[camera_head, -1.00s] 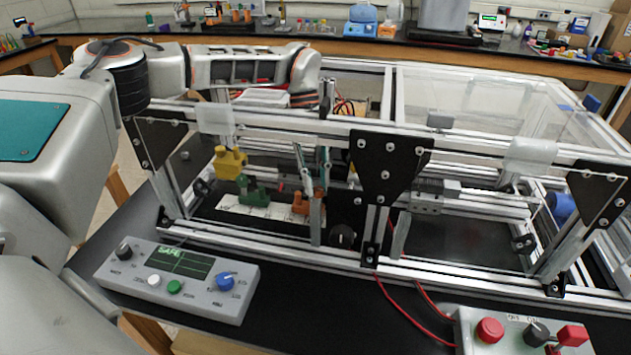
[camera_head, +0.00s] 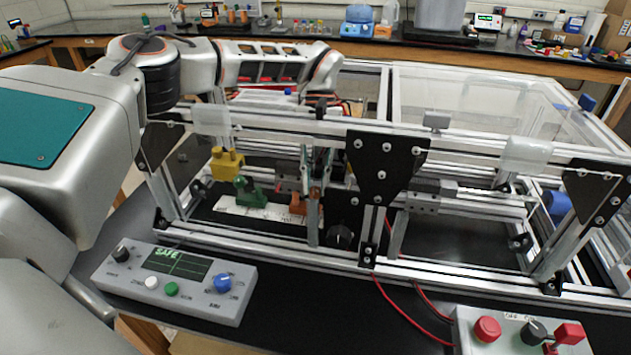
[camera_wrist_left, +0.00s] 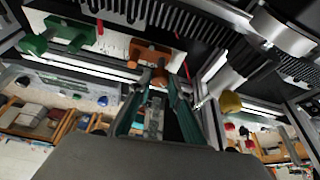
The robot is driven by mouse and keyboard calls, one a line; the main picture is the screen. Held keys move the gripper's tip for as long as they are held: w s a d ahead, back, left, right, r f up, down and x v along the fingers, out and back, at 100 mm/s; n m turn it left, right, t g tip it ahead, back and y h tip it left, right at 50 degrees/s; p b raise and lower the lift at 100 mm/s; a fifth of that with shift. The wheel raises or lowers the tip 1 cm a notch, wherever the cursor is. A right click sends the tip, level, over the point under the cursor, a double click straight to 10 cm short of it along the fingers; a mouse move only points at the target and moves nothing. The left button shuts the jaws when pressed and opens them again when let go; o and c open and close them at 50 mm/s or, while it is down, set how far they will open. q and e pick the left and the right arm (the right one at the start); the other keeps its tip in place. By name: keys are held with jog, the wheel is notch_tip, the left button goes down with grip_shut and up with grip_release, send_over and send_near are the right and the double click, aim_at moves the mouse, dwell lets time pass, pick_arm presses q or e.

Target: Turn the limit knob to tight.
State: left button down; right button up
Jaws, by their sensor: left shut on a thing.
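An orange block (camera_head: 298,205) stands on the white scale strip inside the extrusion frame, right of a green block (camera_head: 252,191). My left arm reaches over the frame's top rail, and my left gripper (camera_head: 314,190) points down at the orange block. In the left wrist view the teal fingers of my left gripper (camera_wrist_left: 157,88) close around a dark knob (camera_wrist_left: 160,75) at the near side of the orange block (camera_wrist_left: 150,52). The fingers partly hide the knob. No limit or tight marking is readable. My right gripper is out of view.
A grey control box (camera_head: 190,304) with a "SAFE" screen lies at the front left. Another box (camera_head: 495,342) with red buttons is at the front right. A yellow block (camera_head: 228,162) sits left of the green one. Frame posts and a black plate (camera_head: 382,165) crowd the gripper's right.

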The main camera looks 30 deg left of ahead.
pick_arm(q)
jog(key=c, duration=1.9)
grip_release()
jog(key=v, duration=1.2)
jog(key=shift+s, duration=0.1)
